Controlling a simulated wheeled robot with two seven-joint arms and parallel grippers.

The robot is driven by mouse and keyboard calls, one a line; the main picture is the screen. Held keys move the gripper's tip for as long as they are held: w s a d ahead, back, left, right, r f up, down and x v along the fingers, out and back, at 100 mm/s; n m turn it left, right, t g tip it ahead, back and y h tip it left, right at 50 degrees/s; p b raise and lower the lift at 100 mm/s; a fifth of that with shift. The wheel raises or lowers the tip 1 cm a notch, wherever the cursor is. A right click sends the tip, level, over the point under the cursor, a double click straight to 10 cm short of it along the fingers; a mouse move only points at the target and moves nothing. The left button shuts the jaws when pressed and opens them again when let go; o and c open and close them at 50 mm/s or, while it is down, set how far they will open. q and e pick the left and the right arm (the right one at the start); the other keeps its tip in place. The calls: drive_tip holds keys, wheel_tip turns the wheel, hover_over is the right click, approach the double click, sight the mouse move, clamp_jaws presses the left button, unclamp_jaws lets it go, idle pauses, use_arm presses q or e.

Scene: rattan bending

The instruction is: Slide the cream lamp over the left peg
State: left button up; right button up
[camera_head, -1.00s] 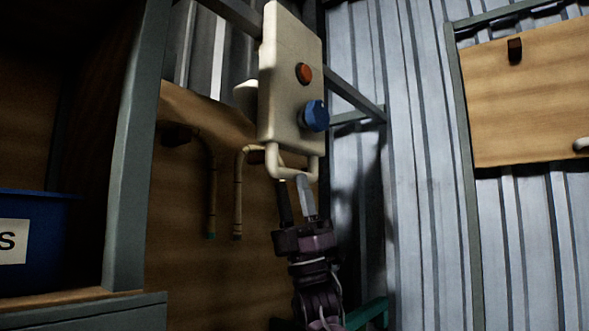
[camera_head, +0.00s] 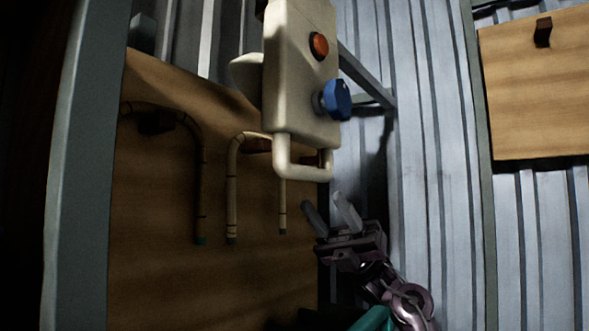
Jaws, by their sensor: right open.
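The cream lamp (camera_head: 292,85) is a boxy cream body with a red button (camera_head: 319,45), a blue knob (camera_head: 334,100) and a U-shaped handle (camera_head: 303,174) at its bottom. It is upright in front of a wooden board, its top cut off by the frame. What holds it up is hidden. My right gripper (camera_head: 325,200) is open and empty, just below and right of the handle, apart from it. A dark peg (camera_head: 155,122) sticks out at the wooden board's left. Another dark peg (camera_head: 542,32) is on the far-right board. My left gripper is out of view.
Bent rattan canes (camera_head: 201,175) and (camera_head: 232,190) hang on the wooden board (camera_head: 150,230), close left of the lamp. A grey post (camera_head: 85,170) stands at the left. A grey diagonal brace (camera_head: 365,78) runs behind the lamp. Corrugated metal wall (camera_head: 430,150) fills the right.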

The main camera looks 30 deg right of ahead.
sight(305, 174)
drive_tip(key=p+x, duration=0.1)
drive_tip(key=x, duration=0.1)
drive_tip(key=p+x, duration=0.1)
drive_tip(key=x, duration=0.2)
drive_tip(key=s+p+x, duration=0.1)
drive_tip(key=p+x, duration=0.1)
drive_tip(key=shift+s+a+r, duration=0.1)
drive_tip(key=shift+a+r, duration=0.05)
drive_tip(key=shift+r, duration=0.1)
drive_tip(key=shift+w+a, duration=0.2)
drive_tip(key=shift+w, duration=0.1)
drive_tip(key=shift+s, duration=0.2)
drive_tip(key=shift+c, duration=0.2)
drive_tip(key=c, duration=0.7)
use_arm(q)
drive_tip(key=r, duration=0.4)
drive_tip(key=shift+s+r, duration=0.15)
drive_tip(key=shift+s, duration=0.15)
use_arm(e)
clamp_jaws()
